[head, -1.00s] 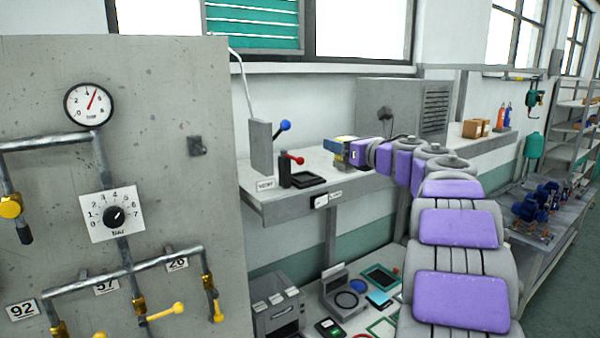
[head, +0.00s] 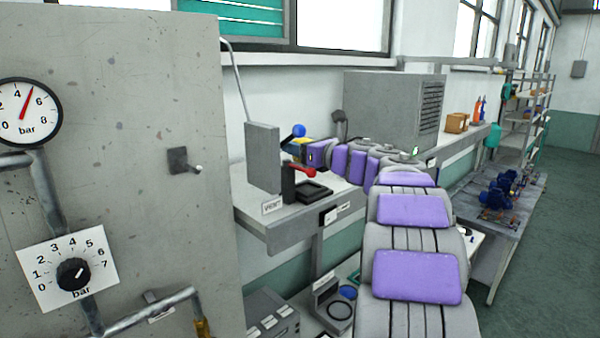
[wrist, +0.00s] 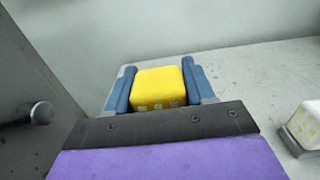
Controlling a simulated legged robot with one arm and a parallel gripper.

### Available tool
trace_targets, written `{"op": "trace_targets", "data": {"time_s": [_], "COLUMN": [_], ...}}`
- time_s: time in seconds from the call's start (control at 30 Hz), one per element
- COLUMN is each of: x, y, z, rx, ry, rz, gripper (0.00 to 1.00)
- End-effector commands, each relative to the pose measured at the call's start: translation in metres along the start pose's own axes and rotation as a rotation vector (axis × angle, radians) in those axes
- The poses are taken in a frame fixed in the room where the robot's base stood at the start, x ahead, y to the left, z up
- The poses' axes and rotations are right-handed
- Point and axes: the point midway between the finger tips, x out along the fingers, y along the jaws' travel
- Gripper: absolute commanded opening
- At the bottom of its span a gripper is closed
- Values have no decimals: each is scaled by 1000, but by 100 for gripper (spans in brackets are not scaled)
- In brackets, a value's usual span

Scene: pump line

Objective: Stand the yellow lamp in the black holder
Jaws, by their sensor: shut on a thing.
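The yellow lamp (wrist: 158,88) is a rounded yellow block with small pale squares along its near edge. In the wrist view my gripper (wrist: 158,72) is shut on it, with one blue finger on each side. The lamp's lower part is hidden. In the head view my gripper (head: 303,150) is above the shelf, behind the red lever, which partly hides it. The black holder (head: 312,199) looks like a low square frame on the shelf, below and in front of my gripper. The holder cannot be made out in the wrist view.
A red-handled lever (head: 297,170) on a black post stands beside the holder. A grey upright box (head: 262,158) with a blue-knobbed lever is to its left. In the wrist view a white block with yellow squares (wrist: 309,122) is at the right. A large grey cabinet (head: 395,110) stands behind.

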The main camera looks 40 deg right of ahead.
Motion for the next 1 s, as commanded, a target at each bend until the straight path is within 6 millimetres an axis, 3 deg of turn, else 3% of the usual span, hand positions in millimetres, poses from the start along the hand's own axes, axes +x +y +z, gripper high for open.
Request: {"op": "trace_targets", "data": {"time_s": [0.17,0.5,0.53,0.6,0.8,0.83,1.0], "x": [1,0,0,1,2,2,0], "y": [-9,-8,-7,-6,-6,-7,-10], "z": [-20,-59,-61,-63,-64,-64,-62], "rx": [7,7,6,5,5,5,5], "ry": [2,1,2,5,6,6,2], "rz": [2,1,1,1,1,1,1], "gripper": [20,21,21,10,10,55,72]}}
